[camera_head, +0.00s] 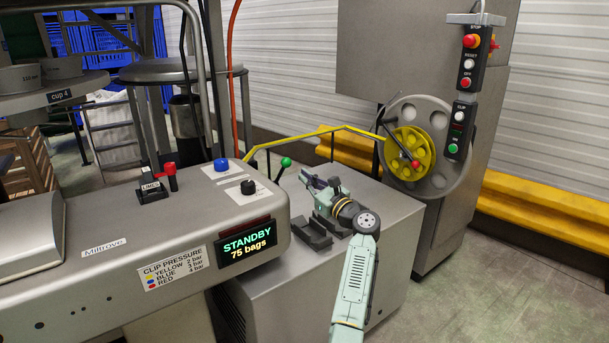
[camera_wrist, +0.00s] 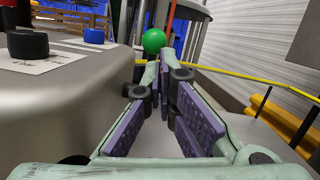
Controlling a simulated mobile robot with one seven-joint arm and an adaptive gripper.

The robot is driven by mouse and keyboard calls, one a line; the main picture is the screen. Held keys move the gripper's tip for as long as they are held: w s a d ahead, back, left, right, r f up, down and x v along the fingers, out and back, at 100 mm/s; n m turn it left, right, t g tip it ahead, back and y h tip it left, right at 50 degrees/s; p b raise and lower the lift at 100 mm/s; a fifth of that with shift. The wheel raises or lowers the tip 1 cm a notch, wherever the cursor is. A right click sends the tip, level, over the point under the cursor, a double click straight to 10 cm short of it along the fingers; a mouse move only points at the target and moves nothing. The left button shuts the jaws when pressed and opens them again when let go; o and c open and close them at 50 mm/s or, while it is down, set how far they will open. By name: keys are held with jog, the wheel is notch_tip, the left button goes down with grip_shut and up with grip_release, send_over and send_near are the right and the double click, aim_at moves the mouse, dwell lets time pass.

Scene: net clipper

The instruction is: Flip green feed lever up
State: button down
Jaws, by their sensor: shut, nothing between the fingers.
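The green feed lever has a round green knob (camera_head: 286,161) on a thin dark rod behind the front corner of the clipper machine. The rod rises at a slant in the head view. In the wrist view the green knob (camera_wrist: 154,41) shows just past my fingertips, slightly left of centre. My gripper (camera_head: 309,181) is to the right of the knob and a little nearer in the head view. In the wrist view my gripper (camera_wrist: 166,72) has its purple-padded fingers close together, with nothing held. I cannot tell whether a fingertip touches the lever; its base is hidden in the wrist view.
The machine housing (camera_head: 120,240) carries a blue button (camera_head: 221,164), a black knob (camera_head: 248,187) and a red lever (camera_head: 170,175). Its display (camera_head: 247,242) reads STANDBY, 75 bags. A dark block (camera_head: 312,232) lies under my wrist. A yellow rail (camera_head: 345,127) runs behind.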

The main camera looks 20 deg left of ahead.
jog(key=s+d+r+b, duration=0.1)
jog(key=s+d+r, duration=0.3)
jog(key=r, duration=0.3)
jog(key=shift+d, duration=0.75)
